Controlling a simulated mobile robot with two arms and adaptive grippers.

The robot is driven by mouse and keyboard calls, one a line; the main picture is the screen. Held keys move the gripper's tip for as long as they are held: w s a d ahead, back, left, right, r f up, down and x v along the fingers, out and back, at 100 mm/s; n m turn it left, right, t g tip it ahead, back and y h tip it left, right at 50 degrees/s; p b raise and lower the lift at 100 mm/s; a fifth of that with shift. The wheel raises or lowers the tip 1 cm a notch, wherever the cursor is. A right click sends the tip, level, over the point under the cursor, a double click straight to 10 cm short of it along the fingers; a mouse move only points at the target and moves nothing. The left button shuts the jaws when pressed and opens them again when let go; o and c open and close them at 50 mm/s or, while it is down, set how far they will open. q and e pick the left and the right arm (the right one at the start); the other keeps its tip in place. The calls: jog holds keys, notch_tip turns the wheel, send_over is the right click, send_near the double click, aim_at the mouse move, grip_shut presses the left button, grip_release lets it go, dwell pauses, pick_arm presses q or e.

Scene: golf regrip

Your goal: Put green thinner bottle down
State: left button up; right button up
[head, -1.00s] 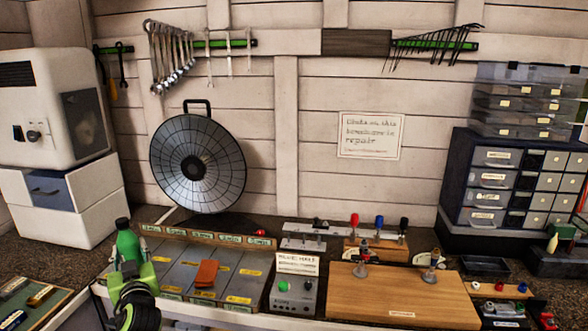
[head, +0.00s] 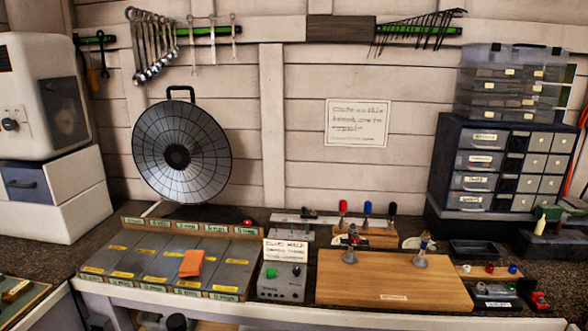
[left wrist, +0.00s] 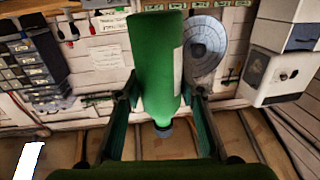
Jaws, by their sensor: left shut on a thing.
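The green thinner bottle (left wrist: 155,60) is in the left wrist view, with its dark cap (left wrist: 163,130) pointing down in that picture. That picture is upside down against the room, so the bottle stands about upright. My left gripper (left wrist: 163,112) is shut on it, one finger on each side near the neck. The bottle and left gripper are not clearly visible in the head view. The bench holds a grey tray of labelled bays (head: 215,257), with an orange piece (head: 192,263) in a middle bay. My right gripper is in neither view.
A grey control box (head: 283,284) stands right of the tray. A wooden board (head: 395,283) with clamps lies further right. A round dark disc (head: 182,150) leans against the wall. A drawer cabinet (head: 500,165) stands at the right and a white machine (head: 45,100) at the left.

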pick_arm(q)
jog(key=shift+d+r+m+h, duration=0.1)
jog(key=shift+d+m+h, duration=0.3)
jog(key=shift+h, duration=0.1)
jog(key=d+r+m+g+h, duration=0.1)
jog(key=d+m+g+h, duration=0.8)
jog(key=d+h, duration=0.6)
jog(key=shift+d+r+m+g, duration=0.4)
jog(key=shift+d+m, duration=0.1)
jog(key=shift+m, duration=0.9)
